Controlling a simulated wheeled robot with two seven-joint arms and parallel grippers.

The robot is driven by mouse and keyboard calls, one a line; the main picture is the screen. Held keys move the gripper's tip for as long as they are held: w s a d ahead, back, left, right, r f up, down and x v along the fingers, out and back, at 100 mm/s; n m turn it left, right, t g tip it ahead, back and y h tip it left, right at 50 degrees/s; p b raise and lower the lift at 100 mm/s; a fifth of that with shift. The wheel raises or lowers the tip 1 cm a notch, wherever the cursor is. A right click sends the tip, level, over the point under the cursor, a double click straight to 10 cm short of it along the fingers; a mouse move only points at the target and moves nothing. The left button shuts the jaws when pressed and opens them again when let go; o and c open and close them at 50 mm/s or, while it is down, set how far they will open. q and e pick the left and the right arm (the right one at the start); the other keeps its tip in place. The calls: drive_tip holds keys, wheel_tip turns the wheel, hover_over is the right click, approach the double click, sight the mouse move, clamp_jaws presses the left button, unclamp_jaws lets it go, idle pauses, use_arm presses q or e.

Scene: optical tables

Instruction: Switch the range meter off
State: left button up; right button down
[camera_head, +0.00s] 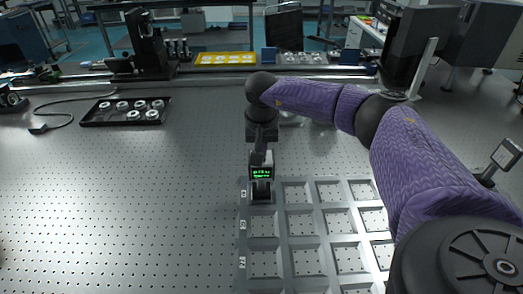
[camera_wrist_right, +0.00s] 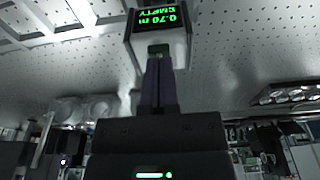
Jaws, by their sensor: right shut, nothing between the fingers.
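The range meter (camera_head: 261,173) is a small pale box with a lit green display, at the back left corner of the grey compartment tray. In the right wrist view the meter (camera_wrist_right: 158,34) shows upside-down green text that reads 0.70 m and EMPTY. My right gripper (camera_head: 261,152) reaches down to the meter from above and behind. In its wrist view the gripper (camera_wrist_right: 158,60) is shut and empty, its fingertips at the meter's face beside the display. I cannot tell whether they touch it. A small greenish patch shows at the fingertips. My left gripper is out of view.
The grey compartment tray (camera_head: 283,222) fills the front middle, its visible compartments empty. A black tray (camera_head: 90,118) with several white rings lies at the back left. A yellow tray (camera_head: 225,58) stands beyond the table's back edge. The table's left half is mostly clear.

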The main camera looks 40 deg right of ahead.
drive_tip(key=shift+f, duration=0.25)
wheel_tip(320, 180, up, 7)
drive_tip(key=p, duration=0.6)
drive_tip(key=shift+r, duration=0.15)
drive_tip(key=shift+s+f, duration=0.1)
drive_tip(key=shift+f, duration=0.1)
